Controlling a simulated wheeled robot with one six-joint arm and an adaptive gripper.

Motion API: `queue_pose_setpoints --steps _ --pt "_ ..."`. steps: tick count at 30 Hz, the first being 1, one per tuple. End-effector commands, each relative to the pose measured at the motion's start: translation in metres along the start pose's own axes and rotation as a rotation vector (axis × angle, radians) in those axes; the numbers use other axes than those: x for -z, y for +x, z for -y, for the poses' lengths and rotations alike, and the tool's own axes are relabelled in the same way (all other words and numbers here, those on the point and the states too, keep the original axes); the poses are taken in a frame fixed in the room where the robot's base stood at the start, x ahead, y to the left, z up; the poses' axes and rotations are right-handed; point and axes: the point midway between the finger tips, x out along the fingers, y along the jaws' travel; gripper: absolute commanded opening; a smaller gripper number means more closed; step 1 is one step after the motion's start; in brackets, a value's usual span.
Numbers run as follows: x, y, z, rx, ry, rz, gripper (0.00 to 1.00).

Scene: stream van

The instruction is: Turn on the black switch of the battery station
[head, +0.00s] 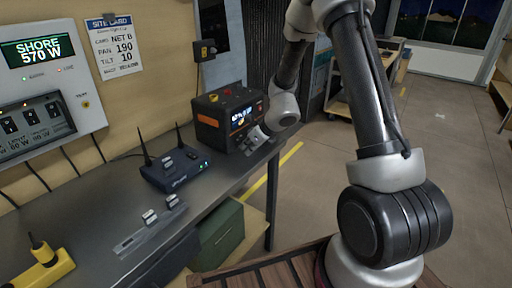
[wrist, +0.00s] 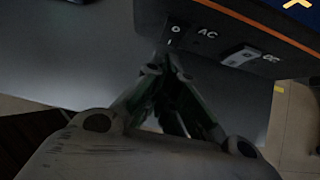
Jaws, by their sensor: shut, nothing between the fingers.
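The battery station (head: 230,120) is a black box with orange trim and a lit display, standing at the far end of the bench. In the wrist view its lower front edge crosses the upper right. The black switch (wrist: 173,36) bears O and I marks and sits left of the AC label. My gripper (wrist: 165,65) is shut and empty, its tips just below this switch. Whether they touch it I cannot tell. In the head view my gripper (head: 250,138) is in front of the station's lower right, and the switch cannot be made out there.
A light grey switch (wrist: 238,54) sits right of the black one. A blue router (head: 176,170) with two antennas stands nearer on the bench (head: 90,210). A wall panel (head: 45,85) is at left. Bare bench lies between router and station.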

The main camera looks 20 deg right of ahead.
Motion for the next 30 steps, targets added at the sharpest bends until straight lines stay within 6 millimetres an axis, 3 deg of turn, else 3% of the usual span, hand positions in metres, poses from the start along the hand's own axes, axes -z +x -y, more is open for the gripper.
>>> queue_pose_setpoints --steps 18,30 --pt "-0.010 0.013 0.000 0.000 0.001 0.001 0.00" --pt "-0.014 0.008 0.000 0.001 -0.001 0.003 0.00"
